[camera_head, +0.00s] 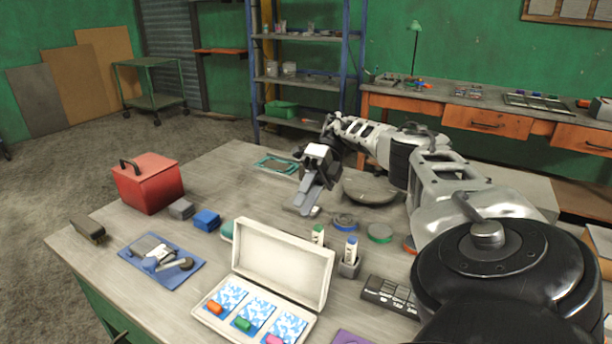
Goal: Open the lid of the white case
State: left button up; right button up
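The white case (207,314) stands at the front of the table with its lid (283,266) raised and leaning back. Inside the case lie blue-and-white patterned cards with an orange, a green and a pink piece on them. My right gripper (312,205) is above the table behind the case, apart from the lid, with its fingers pointing down. The fingers appear close together, but I cannot tell whether they are open or shut. Nothing is clearly held in them. My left gripper is not in view.
A red toolbox (149,184), blue block (207,220) and blue mat with tools (140,268) lie to the left. Two markers in a holder (350,268), tape rolls (379,233) and a dark tray (388,296) are right of the lid. A grey round dish (370,190) lies behind.

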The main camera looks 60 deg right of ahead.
aim_at(284, 258)
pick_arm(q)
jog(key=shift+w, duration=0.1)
